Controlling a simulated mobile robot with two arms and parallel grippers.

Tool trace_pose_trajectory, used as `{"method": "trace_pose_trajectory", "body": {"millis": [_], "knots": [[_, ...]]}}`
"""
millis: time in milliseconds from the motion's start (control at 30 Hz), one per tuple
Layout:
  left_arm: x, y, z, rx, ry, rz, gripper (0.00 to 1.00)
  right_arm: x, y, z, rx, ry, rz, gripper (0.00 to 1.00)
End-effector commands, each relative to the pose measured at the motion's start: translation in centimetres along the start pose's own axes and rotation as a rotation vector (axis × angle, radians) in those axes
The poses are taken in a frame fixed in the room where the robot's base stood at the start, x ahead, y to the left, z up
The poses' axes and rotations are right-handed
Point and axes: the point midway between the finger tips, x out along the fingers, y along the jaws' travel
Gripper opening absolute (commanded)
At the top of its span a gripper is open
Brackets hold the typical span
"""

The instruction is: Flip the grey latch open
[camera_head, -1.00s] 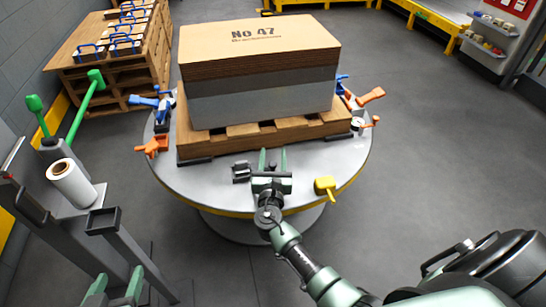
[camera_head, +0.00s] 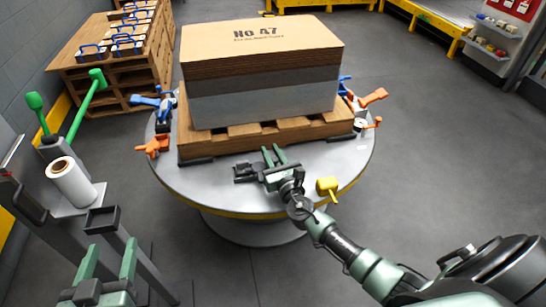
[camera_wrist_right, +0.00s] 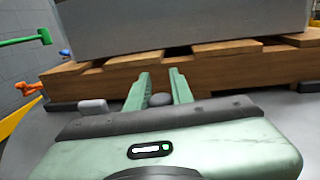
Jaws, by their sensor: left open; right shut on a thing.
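The grey latch (camera_head: 243,172) is at the near edge of the round table, just left of my right gripper (camera_head: 274,156) in the head view. In the right wrist view, a rounded grey knob of the latch (camera_wrist_right: 160,99) sits between the two green fingers of my right gripper (camera_wrist_right: 160,88). The gripper is shut on it. Another grey piece (camera_wrist_right: 93,105) shows left of the fingers. The gripper body hides the lower part of the latch. My left gripper (camera_head: 107,262) is open and empty at the lower left, away from the table.
A stack of board (camera_head: 262,65) marked "No 47" lies on a wooden pallet (camera_head: 262,137) just behind the latch. A yellow handle (camera_head: 327,187) stands right of my right gripper. Orange (camera_head: 153,146) and blue (camera_head: 150,101) handles sit on the table's left side. A white roll (camera_head: 70,182) stands at left.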

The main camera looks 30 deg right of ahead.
Motion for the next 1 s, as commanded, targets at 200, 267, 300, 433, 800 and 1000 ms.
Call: {"method": "trace_pose_trajectory", "body": {"millis": [200, 267, 300, 433, 800, 1000], "knots": [[0.1, 0.6, -4.1, -0.003, 0.218, 0.014, 0.57, 0.3, 0.1, -0.1, -0.001, -0.001, 0.065, 0.0], [0.0, 0.7, -4.8, -0.004, 0.251, 0.015, 0.57, 0.4, 0.1, 0.0, 0.0, -0.001, 0.074, 0.0], [0.0, 0.7, -5.1, -0.004, 0.266, 0.016, 0.57, 0.4, 0.1, 0.0, 0.0, 0.0, 0.079, 0.0], [-0.1, 0.8, -5.5, -0.004, 0.282, 0.017, 0.57, 0.4, 0.2, 0.1, 0.0, 0.0, 0.084, 0.0], [-0.1, 0.8, -5.5, -0.004, 0.28, 0.017, 0.57, 0.4, 0.2, 0.1, 0.0, 0.0, 0.083, 0.44], [-0.1, 0.8, -5.5, -0.004, 0.28, 0.017, 0.57, 0.4, 0.2, 0.0, 0.0, 0.001, 0.083, 0.44]]}}
